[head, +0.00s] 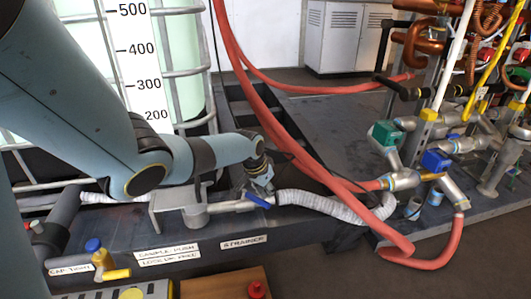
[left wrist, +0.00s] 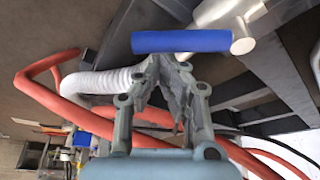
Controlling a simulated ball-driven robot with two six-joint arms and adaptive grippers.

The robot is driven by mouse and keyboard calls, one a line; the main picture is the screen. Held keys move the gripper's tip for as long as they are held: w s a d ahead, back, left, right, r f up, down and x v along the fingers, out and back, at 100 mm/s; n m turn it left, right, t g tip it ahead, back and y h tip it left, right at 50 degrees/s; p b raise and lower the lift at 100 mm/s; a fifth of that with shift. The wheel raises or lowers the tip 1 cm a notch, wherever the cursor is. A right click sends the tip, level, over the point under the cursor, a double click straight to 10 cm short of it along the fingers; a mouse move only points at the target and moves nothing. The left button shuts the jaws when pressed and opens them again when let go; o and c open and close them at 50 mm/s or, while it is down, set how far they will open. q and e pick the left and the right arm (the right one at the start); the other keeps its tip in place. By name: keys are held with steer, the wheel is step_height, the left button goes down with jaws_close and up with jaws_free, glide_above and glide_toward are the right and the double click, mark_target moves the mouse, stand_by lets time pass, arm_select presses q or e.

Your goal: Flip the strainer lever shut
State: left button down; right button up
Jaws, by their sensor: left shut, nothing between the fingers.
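The strainer lever has a blue handle (head: 258,200) and sits on a grey metal pipe fitting (head: 230,206) above the STRAINER label (head: 243,242). In the left wrist view the blue handle (left wrist: 180,41) lies crosswise just beyond my fingertips, with the metal fitting (left wrist: 244,42) at its right end. My left gripper (head: 264,187) is right by the handle, shut and empty. In the left wrist view its fingertips (left wrist: 168,60) come close to the handle's edge; whether they touch it I cannot tell. My right gripper is not in view.
A white corrugated hose (head: 330,205) runs right from the fitting. Red hoses (head: 300,150) cross behind my gripper. A white tank (head: 80,60) stands behind my arm. Pipes with green and blue valves (head: 437,160) stand at right.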

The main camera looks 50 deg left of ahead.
mark_target(262, 204)
arm_select(q)
steer(key=s+m, duration=0.1)
steer(key=s+m+h, duration=0.1)
steer(key=m, duration=0.1)
steer(key=shift+d+f, duration=0.1)
steer(key=shift+d, duration=0.2)
steer(key=s+m+h, duration=0.1)
steer(key=s+m, duration=0.1)
steer(key=shift+d+m, duration=0.1)
steer(key=shift+m, duration=0.3)
steer(key=shift+s, duration=0.55)
